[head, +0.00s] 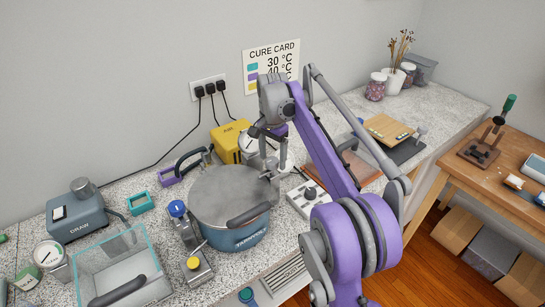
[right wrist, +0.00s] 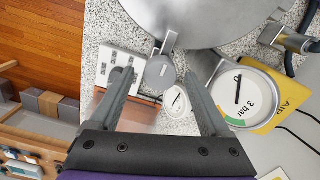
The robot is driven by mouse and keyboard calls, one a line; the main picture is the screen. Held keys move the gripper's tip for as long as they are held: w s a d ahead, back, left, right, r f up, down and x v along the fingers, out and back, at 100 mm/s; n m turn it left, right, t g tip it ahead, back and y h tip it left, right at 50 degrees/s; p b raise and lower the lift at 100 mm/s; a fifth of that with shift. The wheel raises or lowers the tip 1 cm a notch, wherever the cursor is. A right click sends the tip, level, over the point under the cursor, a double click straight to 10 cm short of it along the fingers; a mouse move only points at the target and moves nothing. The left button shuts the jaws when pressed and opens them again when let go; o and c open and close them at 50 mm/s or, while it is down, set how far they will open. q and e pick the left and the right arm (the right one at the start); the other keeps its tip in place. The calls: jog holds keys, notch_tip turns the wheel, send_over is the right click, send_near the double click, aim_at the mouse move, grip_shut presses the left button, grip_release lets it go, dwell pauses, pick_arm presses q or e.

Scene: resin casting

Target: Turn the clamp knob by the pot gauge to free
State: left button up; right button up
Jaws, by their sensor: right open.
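The pot gauge (right wrist: 243,97), a white dial marked 3 bar, shows at the right of the right wrist view. A grey clamp knob (right wrist: 160,73) sits by the lid's rim on a short metal clamp (right wrist: 169,42). My right gripper (right wrist: 163,80) is open, its fingers on either side of the knob in that view; whether they touch it I cannot tell. In the head view my right gripper (head: 278,165) is at the pot's right rim, partly hiding the clamp. My left gripper is not in view.
A yellow box (head: 230,138) stands behind the pot. A white control panel (head: 307,200) lies to its right. A blue-knobbed device (head: 178,209) stands close at its left. A clear tank (head: 120,265) and a pump-like blue box (head: 76,222) are further left.

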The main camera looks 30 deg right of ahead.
grip_shut()
dwell(0.4)
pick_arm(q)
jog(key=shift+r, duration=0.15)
pick_arm(e)
jog(key=shift+r+n, duration=0.1)
jog(key=shift+n, duration=0.3)
jog(key=n+p, duration=0.1)
jog(key=n, duration=0.2)
jog(key=shift+n, duration=0.3)
jog(key=n+p, duration=0.1)
jog(key=n, duration=0.3)
jog(key=shift+n, duration=0.3)
jog(key=n, duration=0.4)
jog(key=shift+a+n, duration=0.1)
jog(key=shift+n, duration=0.2)
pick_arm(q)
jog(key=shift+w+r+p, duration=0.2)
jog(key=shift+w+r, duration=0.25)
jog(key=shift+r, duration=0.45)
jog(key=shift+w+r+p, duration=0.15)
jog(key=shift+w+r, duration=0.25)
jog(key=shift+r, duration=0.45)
pick_arm(e)
jog(key=shift+n, duration=2.2)
